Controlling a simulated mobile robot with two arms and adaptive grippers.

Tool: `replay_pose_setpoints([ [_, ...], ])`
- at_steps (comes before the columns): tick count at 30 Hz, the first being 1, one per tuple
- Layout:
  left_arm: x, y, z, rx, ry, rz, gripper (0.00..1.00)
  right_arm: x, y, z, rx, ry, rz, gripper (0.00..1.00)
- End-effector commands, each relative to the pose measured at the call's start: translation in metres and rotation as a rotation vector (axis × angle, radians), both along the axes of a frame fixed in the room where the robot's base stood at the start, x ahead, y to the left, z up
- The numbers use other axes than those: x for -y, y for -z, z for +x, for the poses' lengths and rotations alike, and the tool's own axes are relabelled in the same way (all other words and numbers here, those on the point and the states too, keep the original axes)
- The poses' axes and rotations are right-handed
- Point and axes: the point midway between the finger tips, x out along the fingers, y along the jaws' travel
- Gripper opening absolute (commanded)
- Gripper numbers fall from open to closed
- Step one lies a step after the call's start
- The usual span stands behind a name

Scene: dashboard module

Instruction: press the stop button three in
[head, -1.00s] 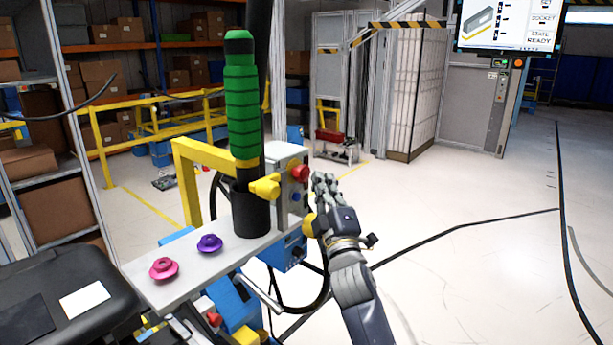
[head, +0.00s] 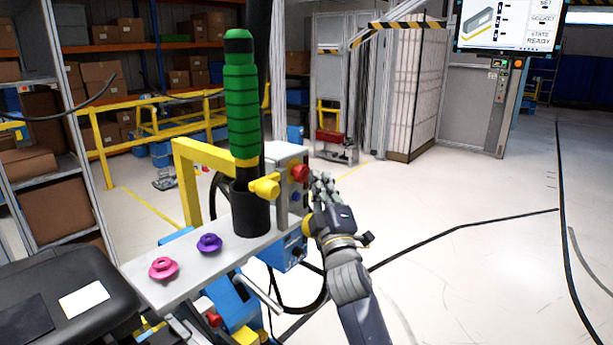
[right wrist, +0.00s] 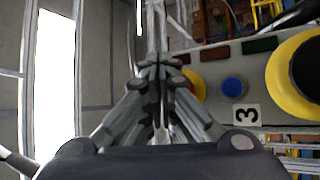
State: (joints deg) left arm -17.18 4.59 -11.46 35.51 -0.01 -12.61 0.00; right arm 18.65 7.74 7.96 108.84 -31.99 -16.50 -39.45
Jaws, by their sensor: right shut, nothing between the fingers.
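The red stop button (head: 300,173) is on the right face of a grey control box (head: 283,160). My right gripper (head: 320,180) is shut and empty, with its fingertips just right of the button. I cannot tell whether they touch it. In the right wrist view the closed fingertips (right wrist: 160,68) are in front of the panel's left end. A yellow round part (right wrist: 194,82) is partly hidden behind the fingers there. My left gripper is not in view.
A large yellow and black knob (right wrist: 298,75) is close at the panel's right end. A green-wrapped handle (head: 243,110) stands in a black holder (head: 250,210). Pink (head: 164,268) and purple (head: 209,243) knobs sit on the grey shelf. The floor on the right is open.

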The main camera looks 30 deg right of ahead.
Motion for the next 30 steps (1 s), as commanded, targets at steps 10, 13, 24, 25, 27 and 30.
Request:
replay_pose_setpoints([
  [10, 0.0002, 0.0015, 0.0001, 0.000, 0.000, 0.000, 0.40, -0.0014, 0.0004, 0.0038, 0.000, 0.000, 0.000, 0.00],
  [13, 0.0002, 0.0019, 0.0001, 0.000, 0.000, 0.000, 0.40, -0.0019, 0.0003, 0.0048, 0.000, 0.000, 0.000, 0.00],
  [24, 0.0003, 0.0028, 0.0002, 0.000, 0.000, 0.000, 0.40, -0.0034, -0.0004, 0.0078, 0.001, 0.000, 0.000, 0.00],
  [25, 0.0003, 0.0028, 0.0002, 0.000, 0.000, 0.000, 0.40, -0.0034, -0.0004, 0.0078, 0.001, 0.000, 0.000, 0.00],
  [27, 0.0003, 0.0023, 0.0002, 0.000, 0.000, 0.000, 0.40, -0.0031, -0.0004, 0.0071, 0.000, 0.000, 0.000, 0.00],
  [30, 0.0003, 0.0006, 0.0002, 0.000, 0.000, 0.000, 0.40, -0.0019, -0.0002, 0.0042, -0.001, 0.000, 0.000, 0.00],
])
